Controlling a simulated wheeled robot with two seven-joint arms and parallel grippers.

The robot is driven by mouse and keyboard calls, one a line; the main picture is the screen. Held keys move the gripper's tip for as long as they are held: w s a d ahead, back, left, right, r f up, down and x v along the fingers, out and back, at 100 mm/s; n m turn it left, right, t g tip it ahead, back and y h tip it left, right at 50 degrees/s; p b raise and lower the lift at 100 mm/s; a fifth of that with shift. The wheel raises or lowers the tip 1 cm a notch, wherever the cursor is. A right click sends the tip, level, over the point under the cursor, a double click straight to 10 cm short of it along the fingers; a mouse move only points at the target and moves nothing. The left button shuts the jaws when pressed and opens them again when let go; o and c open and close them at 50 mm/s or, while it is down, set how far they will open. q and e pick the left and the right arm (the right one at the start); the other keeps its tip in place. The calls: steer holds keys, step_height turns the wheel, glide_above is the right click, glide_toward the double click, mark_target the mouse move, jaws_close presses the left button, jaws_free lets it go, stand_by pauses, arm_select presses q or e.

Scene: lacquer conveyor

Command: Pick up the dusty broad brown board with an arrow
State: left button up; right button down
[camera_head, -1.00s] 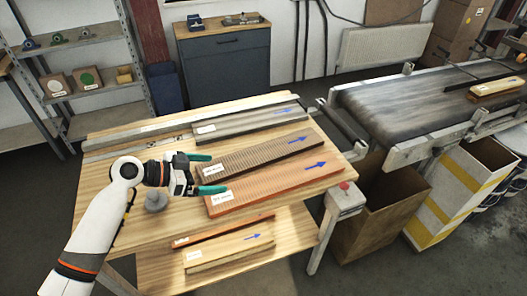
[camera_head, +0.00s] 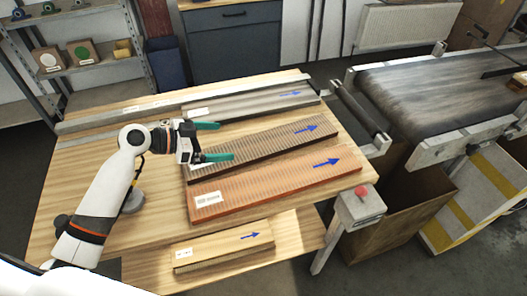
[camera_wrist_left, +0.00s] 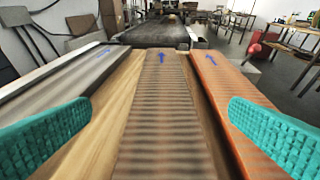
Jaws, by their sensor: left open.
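The broad brown board (camera_head: 265,146) lies on the wooden table between a grey board and an orange board. It has dark cross ridges and a blue arrow near its right end. In the left wrist view the brown board (camera_wrist_left: 165,110) runs away from me, arrow at its far end. My left gripper (camera_head: 226,141) is open and empty at the board's left end, its green fingers pointing along it. In the wrist view the fingers (camera_wrist_left: 160,106) stand either side of the board, apart from it. The finger height above the table is hard to tell. My right gripper is out of view.
The orange board (camera_head: 275,187) lies close on the near side and the grey board (camera_head: 250,103) on the far side. A pale board (camera_head: 222,252) lies on the lower shelf. A conveyor (camera_head: 430,95) stands at the right, and a red button (camera_head: 362,190) at the table corner.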

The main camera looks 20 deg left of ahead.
mark_target(260, 144)
arm_select(q)
steer(key=shift+f+b, duration=0.4)
steer(key=shift+f, duration=0.35)
steer(key=shift+w+d, duration=0.15)
steer(key=p+x, duration=0.2)
steer(key=x, duration=0.3)
steer(key=shift+w+d, duration=0.1)
steer(key=shift+d, duration=0.15)
steer(key=shift+w+d+f, duration=0.1)
steer(key=shift+w+d, duration=0.1)
steer(key=shift+d, duration=0.05)
steer(key=p+x, duration=0.2)
steer(key=x, duration=0.3)
steer(key=shift+s+d+r+p, duration=0.1)
steer(key=shift+d+r+p, duration=0.05)
steer(key=shift+r+p, duration=0.15)
steer(key=shift+d+f, duration=0.2)
steer(key=shift+f, duration=0.1)
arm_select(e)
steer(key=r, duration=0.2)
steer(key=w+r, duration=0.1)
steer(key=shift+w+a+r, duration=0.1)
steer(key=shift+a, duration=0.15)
arm_select(q)
steer(key=shift+c, duration=0.2)
